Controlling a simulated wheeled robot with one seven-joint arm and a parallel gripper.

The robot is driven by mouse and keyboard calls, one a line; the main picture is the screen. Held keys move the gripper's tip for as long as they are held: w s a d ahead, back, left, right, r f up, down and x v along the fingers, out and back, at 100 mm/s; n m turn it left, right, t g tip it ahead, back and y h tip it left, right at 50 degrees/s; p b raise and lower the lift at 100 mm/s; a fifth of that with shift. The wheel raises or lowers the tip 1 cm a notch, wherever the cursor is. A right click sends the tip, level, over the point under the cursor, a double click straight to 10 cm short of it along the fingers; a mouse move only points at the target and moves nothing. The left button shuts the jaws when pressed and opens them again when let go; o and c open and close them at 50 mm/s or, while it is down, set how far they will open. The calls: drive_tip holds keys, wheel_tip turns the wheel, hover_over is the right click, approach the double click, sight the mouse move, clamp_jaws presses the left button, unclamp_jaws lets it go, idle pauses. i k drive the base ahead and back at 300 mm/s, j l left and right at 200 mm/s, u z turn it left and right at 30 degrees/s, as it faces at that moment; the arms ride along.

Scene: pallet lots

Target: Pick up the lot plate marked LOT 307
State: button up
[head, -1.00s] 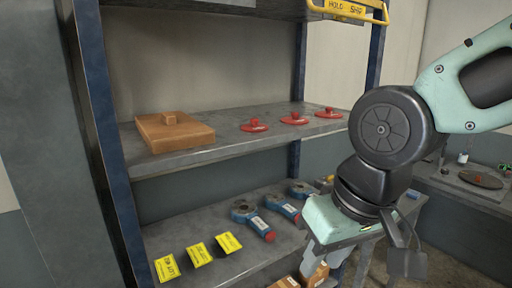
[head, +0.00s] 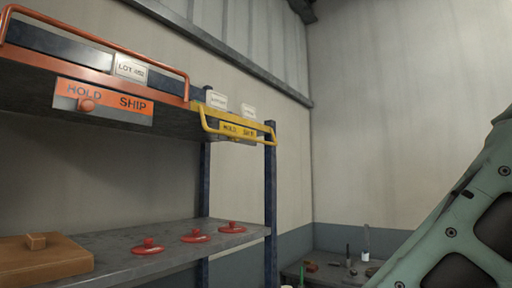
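A white plate (head: 131,68) that starts with LOT stands above the orange HOLD/SHIP panel; its number looks like 352 but is not sharp. Two smaller white plates, a left one (head: 217,100) and a right one (head: 248,111), stand above the yellow HOLD/SHIP panel (head: 237,130); their print is too small to read. No plate readable as LOT 307 shows. My gripper is outside the view; only a pale green link of my arm shows at the right edge.
The orange panel (head: 104,103) has a knob and an orange rail above it. The shelf below (head: 120,242) holds a brown lidded box (head: 40,262) and several red knobbed discs (head: 196,236). A bench (head: 320,270) with small items stands at the back right.

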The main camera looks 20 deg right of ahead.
sight(248, 112)
drive_tip(key=j+z, duration=0.65)
drive_tip(key=z, duration=0.25)
drive_tip(key=k+j+z, duration=0.1)
drive_tip(key=j, duration=0.3)
drive_tip(key=k+j, duration=0.1)
drive_tip(key=j, duration=0.35)
drive_tip(key=j+z, duration=0.15)
drive_tip(key=j, duration=0.25)
drive_tip(key=k+j, duration=0.2)
drive_tip(key=j, duration=0.2)
drive_tip(key=k+j+z, duration=0.15)
drive_tip(key=j, duration=0.25)
drive_tip(key=i+l+u, duration=0.35)
drive_tip(key=l, duration=0.2)
drive_tip(key=l+u, duration=0.15)
drive_tip(key=l, duration=0.15)
